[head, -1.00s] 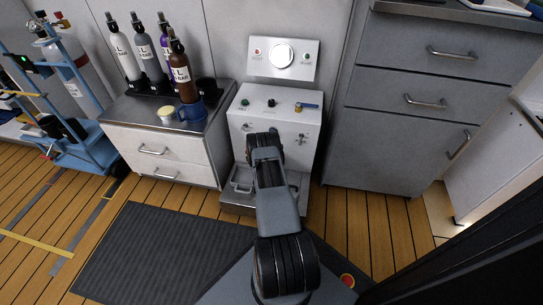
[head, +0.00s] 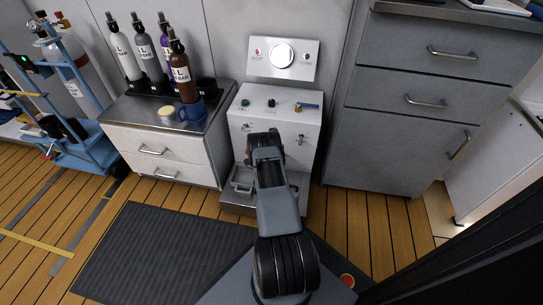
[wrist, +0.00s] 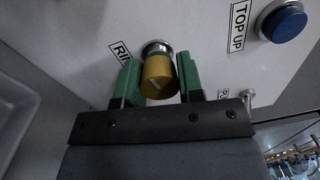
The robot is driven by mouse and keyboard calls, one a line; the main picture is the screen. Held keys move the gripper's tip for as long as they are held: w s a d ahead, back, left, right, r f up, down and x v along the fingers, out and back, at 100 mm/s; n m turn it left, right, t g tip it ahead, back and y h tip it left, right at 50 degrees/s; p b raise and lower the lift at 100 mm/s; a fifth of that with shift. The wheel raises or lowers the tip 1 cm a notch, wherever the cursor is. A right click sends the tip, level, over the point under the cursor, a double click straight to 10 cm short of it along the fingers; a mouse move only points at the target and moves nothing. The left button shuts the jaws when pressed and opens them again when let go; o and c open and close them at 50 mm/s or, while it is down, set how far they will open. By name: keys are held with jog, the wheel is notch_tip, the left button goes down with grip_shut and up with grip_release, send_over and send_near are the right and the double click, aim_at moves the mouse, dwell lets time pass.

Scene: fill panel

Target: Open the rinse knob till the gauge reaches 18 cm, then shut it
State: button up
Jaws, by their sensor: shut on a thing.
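In the head view my own arm hides the gripper and the knob. The round white gauge (head: 281,55) is on a grey plate on the wall above the white fill panel (head: 295,121). Its reading is too small to make out.
A blue knob (wrist: 289,24) labelled "TOP UP" is at the upper right of the wrist view. A drawer cabinet (head: 160,151) with bottles and a blue mug (head: 192,111) stands left of the panel. A grey cabinet (head: 395,140) stands to its right.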

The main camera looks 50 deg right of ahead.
jog(key=o, duration=0.9)
jog(key=p+v, duration=0.5)
jog(key=v, duration=0.9)
jog(key=shift+d, duration=0.1)
